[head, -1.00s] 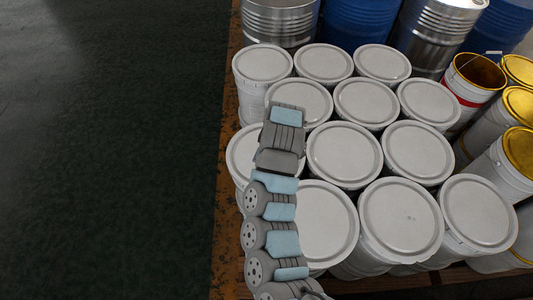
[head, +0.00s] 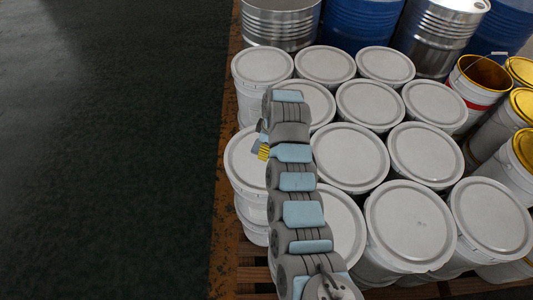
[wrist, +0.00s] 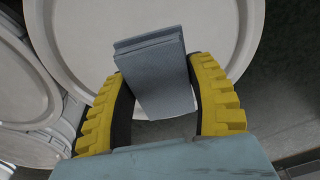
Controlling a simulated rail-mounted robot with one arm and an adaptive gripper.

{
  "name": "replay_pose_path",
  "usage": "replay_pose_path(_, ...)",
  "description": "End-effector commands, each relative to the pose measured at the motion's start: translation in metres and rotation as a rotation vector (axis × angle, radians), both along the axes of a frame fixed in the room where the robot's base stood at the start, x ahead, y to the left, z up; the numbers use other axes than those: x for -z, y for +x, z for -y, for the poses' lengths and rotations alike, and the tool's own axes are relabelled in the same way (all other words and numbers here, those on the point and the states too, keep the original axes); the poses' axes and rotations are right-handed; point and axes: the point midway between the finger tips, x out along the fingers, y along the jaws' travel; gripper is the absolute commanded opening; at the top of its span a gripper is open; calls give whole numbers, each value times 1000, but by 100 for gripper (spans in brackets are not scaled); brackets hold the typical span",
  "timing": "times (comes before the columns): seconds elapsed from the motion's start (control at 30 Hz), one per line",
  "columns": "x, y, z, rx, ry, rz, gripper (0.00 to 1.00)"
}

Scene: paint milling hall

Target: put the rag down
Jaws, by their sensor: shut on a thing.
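The rag (wrist: 155,72) is a grey-blue folded block in the wrist view. My gripper (wrist: 165,90) has ribbed yellow fingers on either side of the rag and is shut on it. Behind the rag is a round white bucket lid (wrist: 85,30); whether the rag touches it cannot be told. In the head view my gripper (head: 263,152) shows as a small yellow patch left of my arm, over the left-hand lid of the bucket group (head: 243,165). The rag there is mostly hidden or too small to make out.
White lidded buckets (head: 410,222) stand packed in rows on a rusty-edged pallet (head: 226,200). Steel drums (head: 280,22) and blue drums (head: 360,22) stand behind. Gold-topped cans (head: 481,72), one open, are at right. The dark floor (head: 100,150) at left is clear.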

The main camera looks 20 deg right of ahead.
Motion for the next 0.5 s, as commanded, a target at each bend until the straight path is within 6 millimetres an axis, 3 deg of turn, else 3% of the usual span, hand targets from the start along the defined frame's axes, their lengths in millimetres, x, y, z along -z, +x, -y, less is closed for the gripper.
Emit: replay_pose_path(0.5, 21, 14, 4, -4, 0, -5, 20)
